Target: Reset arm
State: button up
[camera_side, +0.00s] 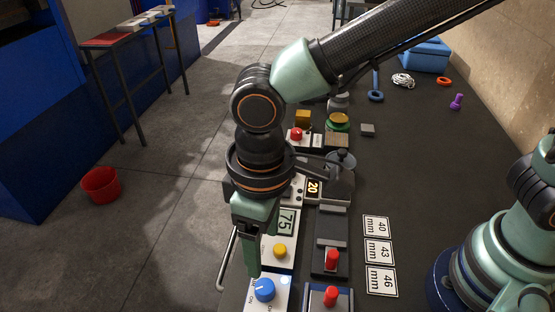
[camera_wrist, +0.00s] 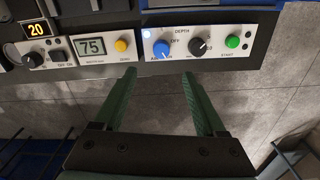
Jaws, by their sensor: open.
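My gripper (camera_side: 253,268) points down over the front edge of the control panels, its tip close to the blue knob (camera_side: 264,290) in the side view. The wrist view shows the two green fingers of my gripper (camera_wrist: 158,74) spread apart with nothing between them. Their tips are near the lower edge of the panel marked DEPTH (camera_wrist: 210,30). That panel carries the blue knob (camera_wrist: 161,49), a black knob (camera_wrist: 198,46) and a green button (camera_wrist: 232,41). I cannot tell whether the fingers touch the panel.
Beside it are a display reading 75 (camera_wrist: 91,46), a yellow button (camera_wrist: 121,45) and a display reading 20 (camera_wrist: 37,30). Red-handled switches (camera_side: 332,262) and white number cards (camera_side: 379,252) lie to the right. A red bucket (camera_side: 100,185) stands on open floor at left.

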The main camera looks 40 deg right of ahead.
jog(key=w+d+r+m+t, duration=0.1)
jog(key=d+r+m, duration=0.1)
jog(key=d, duration=0.8)
jog(key=w+d+r+m+t, duration=0.2)
jog(key=d+r, duration=0.2)
jog(key=d, duration=0.6)
jog(key=w+d+r+m+t, duration=0.2)
jog(key=d+r+m, duration=0.1)
jog(key=d, duration=0.7)
jog(key=shift+r, duration=0.25)
jog(key=shift+w+r, duration=0.1)
